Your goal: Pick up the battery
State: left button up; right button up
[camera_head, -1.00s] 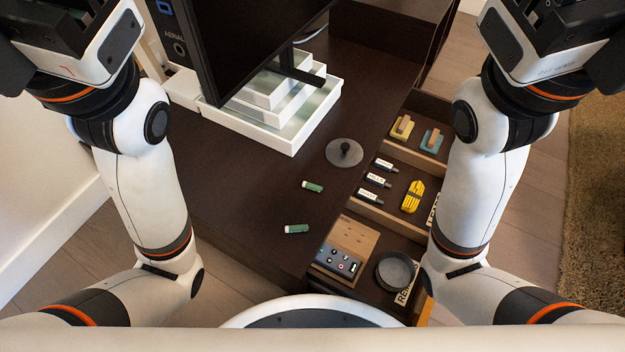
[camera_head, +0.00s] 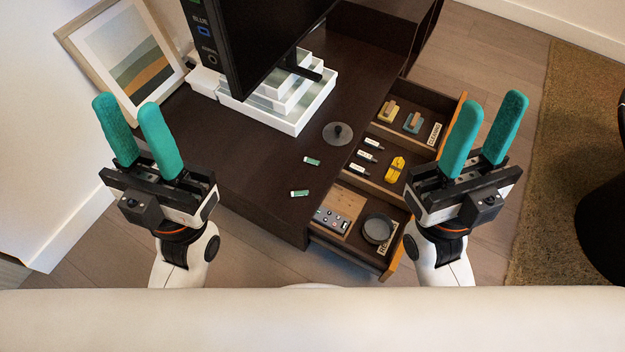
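Two small green-and-white batteries lie on the dark desk top. One battery (camera_head: 312,161) is farther back, and the other battery (camera_head: 299,194) is nearer the desk's front edge. My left gripper (camera_head: 128,127) is open and empty, to the left of the desk, with its green fingers pointing up in the picture. My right gripper (camera_head: 487,127) is open and empty, to the right of the open drawer. Both grippers are well apart from the batteries.
An open drawer (camera_head: 314,239) holds brushes, markers, a yellow item, a remote-like panel and a round dark dish (camera_head: 378,229). A grey disc with a knob (camera_head: 338,133), white stacked trays (camera_head: 261,117) and a monitor (camera_head: 252,45) stand on the desk. A framed picture (camera_head: 128,55) leans at left.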

aim_at(311, 161)
jog(key=k+z, duration=0.1)
jog(key=z, duration=0.35)
jog(key=k+z, duration=0.1)
jog(key=z, duration=0.35)
jog(key=k+l+z, duration=0.1)
jog(key=z, duration=0.35)
jog(key=j+z, duration=0.15)
jog(key=j, duration=0.75)
jog(key=j+z, duration=0.1)
jog(key=j, duration=0.8)
jog(key=k+j+z, duration=0.15)
jog(key=j, duration=0.75)
